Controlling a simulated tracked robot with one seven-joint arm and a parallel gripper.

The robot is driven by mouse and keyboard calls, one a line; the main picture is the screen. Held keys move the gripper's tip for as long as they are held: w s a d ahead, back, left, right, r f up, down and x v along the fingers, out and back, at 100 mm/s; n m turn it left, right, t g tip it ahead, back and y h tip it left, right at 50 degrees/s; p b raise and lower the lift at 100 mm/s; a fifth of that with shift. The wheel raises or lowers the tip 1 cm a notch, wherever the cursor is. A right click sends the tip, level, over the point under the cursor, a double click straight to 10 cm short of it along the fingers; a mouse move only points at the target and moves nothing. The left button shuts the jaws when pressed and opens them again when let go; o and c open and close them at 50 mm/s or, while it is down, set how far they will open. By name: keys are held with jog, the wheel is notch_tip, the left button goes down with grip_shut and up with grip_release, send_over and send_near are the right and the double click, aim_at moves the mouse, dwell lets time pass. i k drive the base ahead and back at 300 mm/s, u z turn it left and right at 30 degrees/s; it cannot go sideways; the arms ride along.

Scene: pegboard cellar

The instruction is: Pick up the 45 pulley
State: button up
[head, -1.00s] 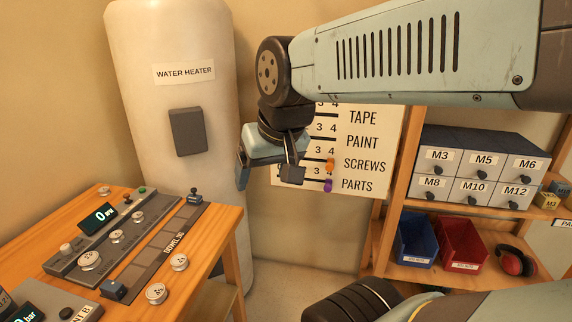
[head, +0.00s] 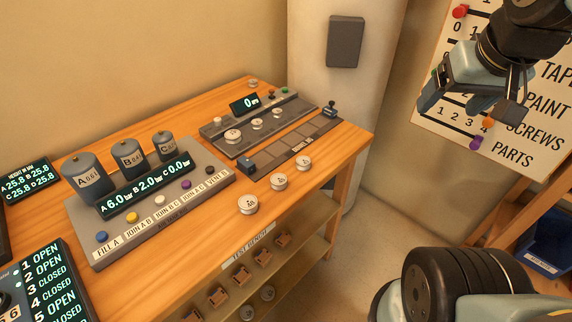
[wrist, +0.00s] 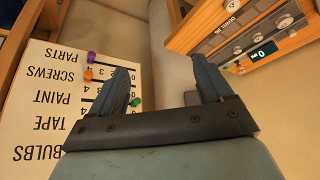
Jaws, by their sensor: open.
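Several round silver pulleys are in the head view, and I cannot read which is marked 45. Three loose pulleys lie in a row on the bench's front part: a near pulley (head: 248,204), a middle pulley (head: 278,183) and a far pulley (head: 304,163). Three more sit on the grey panel, including a large pulley (head: 233,136). My gripper (head: 470,100) hangs at the upper right, before the wall chart and away from the bench. In the wrist view my gripper (wrist: 165,75) is open, with nothing between its fingers.
The wooden bench (head: 330,160) carries a grey panel with a display (head: 244,103), a dowel jig (head: 290,148) and a console with tanks A, B and C (head: 128,160). A white water heater (head: 330,85) stands behind. More pulleys lie on the lower shelf (head: 285,270).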

aim_at(278, 181)
jog(key=z, duration=1.15)
jog(key=k, duration=0.7)
jog(key=u, duration=0.55)
